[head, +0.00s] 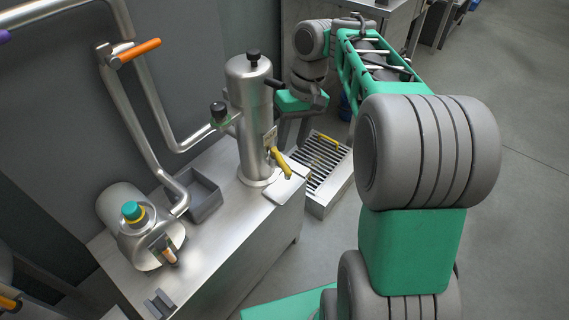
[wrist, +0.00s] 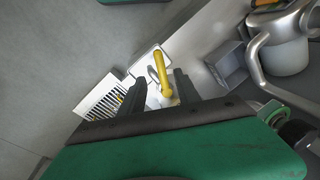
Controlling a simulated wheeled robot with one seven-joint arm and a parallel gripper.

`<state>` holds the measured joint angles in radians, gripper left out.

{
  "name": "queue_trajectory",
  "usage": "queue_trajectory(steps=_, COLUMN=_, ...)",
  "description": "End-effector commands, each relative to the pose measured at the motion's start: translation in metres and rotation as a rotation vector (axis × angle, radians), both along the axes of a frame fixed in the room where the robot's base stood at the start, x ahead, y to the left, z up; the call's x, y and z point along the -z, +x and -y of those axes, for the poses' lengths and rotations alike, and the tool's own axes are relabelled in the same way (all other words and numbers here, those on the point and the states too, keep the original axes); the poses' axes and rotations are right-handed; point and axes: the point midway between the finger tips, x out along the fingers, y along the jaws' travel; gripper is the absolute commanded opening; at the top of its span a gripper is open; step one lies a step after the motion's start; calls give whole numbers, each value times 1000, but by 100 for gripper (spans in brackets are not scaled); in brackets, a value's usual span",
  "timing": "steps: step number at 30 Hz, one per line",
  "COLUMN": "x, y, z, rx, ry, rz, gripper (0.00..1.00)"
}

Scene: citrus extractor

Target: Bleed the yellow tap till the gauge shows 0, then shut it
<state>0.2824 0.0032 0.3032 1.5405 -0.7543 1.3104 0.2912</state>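The yellow tap (head: 281,162) sits low on the right side of the upright steel cylinder (head: 252,125). Its yellow lever (wrist: 161,72) shows in the wrist view between my two dark fingers. My gripper (wrist: 160,88) is open, with a gap on each side of the lever; I cannot tell its depth from the lever. In the head view my gripper is beside the cylinder, and its fingertips are hard to make out. No gauge face can be read in either view.
A slatted drain box (head: 318,175) stands on the floor right of the bench (head: 222,235). A grey open tray (head: 196,196) and a steel vessel with a teal cap (head: 132,212) stand left of the cylinder. An orange-handled pipe (head: 139,50) runs behind. The floor to the right is clear.

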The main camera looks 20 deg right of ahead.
Motion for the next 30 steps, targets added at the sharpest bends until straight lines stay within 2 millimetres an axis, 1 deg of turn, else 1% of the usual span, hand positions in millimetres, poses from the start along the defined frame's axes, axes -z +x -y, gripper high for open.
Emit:
queue_trajectory(steps=1, x=12, y=-1, z=-2, rx=-1, ry=1, rz=-3, gripper=39)
queue_trajectory(steps=6, x=47, y=-2, z=-9, rx=-1, ry=1, rz=-2, gripper=39)
queue_trajectory(steps=9, x=62, y=-2, z=-13, rx=-3, ry=1, rz=-2, gripper=39)
queue_trajectory(steps=11, x=68, y=-3, z=-14, rx=-2, ry=0, rz=-1, gripper=39)
queue_trajectory(steps=14, x=72, y=-2, z=-16, rx=-4, ry=0, rz=1, gripper=39)
queue_trajectory(steps=21, x=71, y=-2, z=-16, rx=-4, ry=0, rz=1, gripper=38)
queue_trajectory(steps=30, x=71, y=-2, z=-16, rx=-4, ry=0, rz=0, gripper=13)
